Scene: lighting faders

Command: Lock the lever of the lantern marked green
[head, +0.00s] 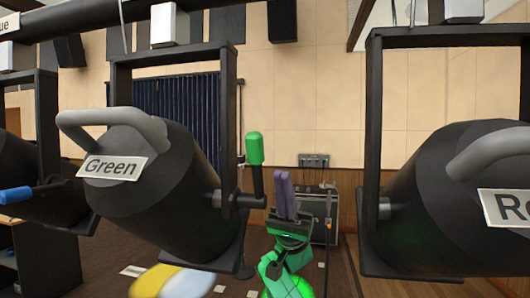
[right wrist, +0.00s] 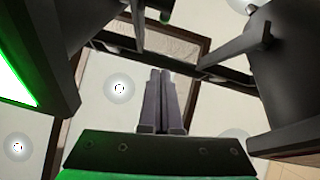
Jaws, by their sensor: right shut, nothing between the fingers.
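The lantern marked Green (head: 165,190) hangs in a black yoke left of centre in the head view, with a white label (head: 112,167) on its back. Its lever (head: 254,149) has a green grip and stands upright at the right side of the yoke. My right gripper (head: 284,178) points up just right of the lever, apart from it in the picture. Its fingers are shut and empty, and they also show closed in the right wrist view (right wrist: 160,76). The depth gap to the lever is hard to judge. My left gripper is out of view.
A lantern with a label starting "Re" (head: 450,200) hangs at the right. Another lantern at the left has a blue-gripped lever (head: 16,195) lying nearly level. A black bar (head: 90,17) runs overhead. Open space lies between the Green lantern and the right one.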

